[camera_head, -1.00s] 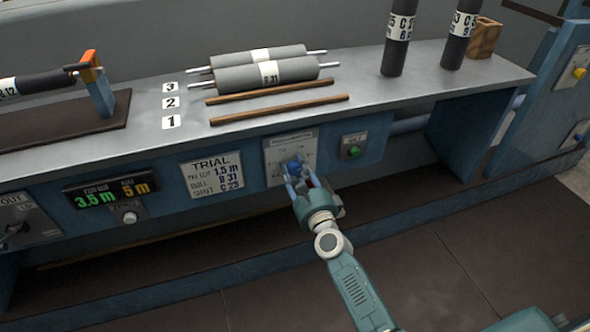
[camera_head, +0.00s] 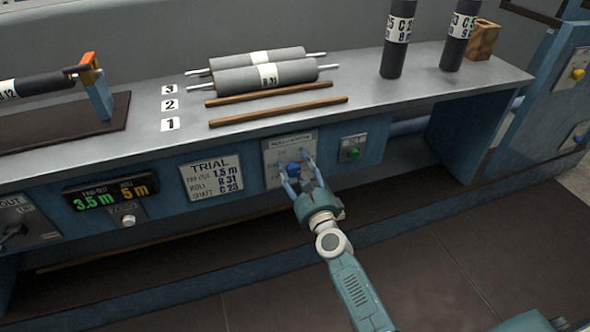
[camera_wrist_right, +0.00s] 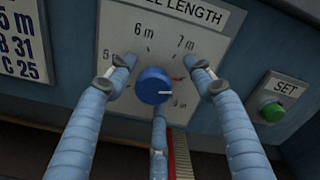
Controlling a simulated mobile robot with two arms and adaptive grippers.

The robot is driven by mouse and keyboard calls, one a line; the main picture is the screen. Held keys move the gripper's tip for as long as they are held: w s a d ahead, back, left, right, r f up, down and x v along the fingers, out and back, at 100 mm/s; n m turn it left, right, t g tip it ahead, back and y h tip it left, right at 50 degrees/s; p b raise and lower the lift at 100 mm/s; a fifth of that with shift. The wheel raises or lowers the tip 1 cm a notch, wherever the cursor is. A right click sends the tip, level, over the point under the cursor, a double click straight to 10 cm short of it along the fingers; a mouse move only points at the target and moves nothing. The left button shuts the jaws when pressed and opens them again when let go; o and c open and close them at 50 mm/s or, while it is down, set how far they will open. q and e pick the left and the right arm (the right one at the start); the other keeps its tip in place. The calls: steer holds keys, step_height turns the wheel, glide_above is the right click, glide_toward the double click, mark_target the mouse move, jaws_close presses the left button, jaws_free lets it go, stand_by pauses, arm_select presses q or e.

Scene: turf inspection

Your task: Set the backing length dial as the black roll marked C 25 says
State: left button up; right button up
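The backing length dial is a blue knob (camera_wrist_right: 154,86) on a pale plate (camera_wrist_right: 112,22) headed "...L LENGTH", with 6 m and 7 m readable. Its white pointer line points right, slightly down; the label there is hidden by a finger. The knob also shows in the head view (camera_head: 293,170). My right gripper (camera_wrist_right: 160,66) is open, with fingers spread around the knob and visible gaps at both sides. Two upright black rolls, a left one (camera_head: 393,60) and a right one (camera_head: 455,50), carry white labels with "C", only partly readable. My left gripper is not in view.
A green SET button (camera_head: 353,153) sits right of the dial. A TRIAL sign (camera_head: 212,177) reads 1.5 m, B 31, C 25. A display (camera_head: 110,193) shows 3.5 m and 5 m. Grey rolls (camera_head: 265,75) and wooden rods (camera_head: 278,110) lie on the bench.

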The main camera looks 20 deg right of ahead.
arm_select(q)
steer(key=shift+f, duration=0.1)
arm_select(e)
steer(key=shift+a+f, duration=0.15)
steer(key=shift+f, duration=0.05)
steer(key=shift+s, duration=0.15)
steer(key=shift+s+f, duration=0.1)
steer(key=shift+s, duration=0.25)
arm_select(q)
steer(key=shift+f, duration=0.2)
arm_select(e)
steer(key=s, duration=1.1)
steer(key=shift+d+r, duration=0.2)
steer(key=shift+r, duration=0.05)
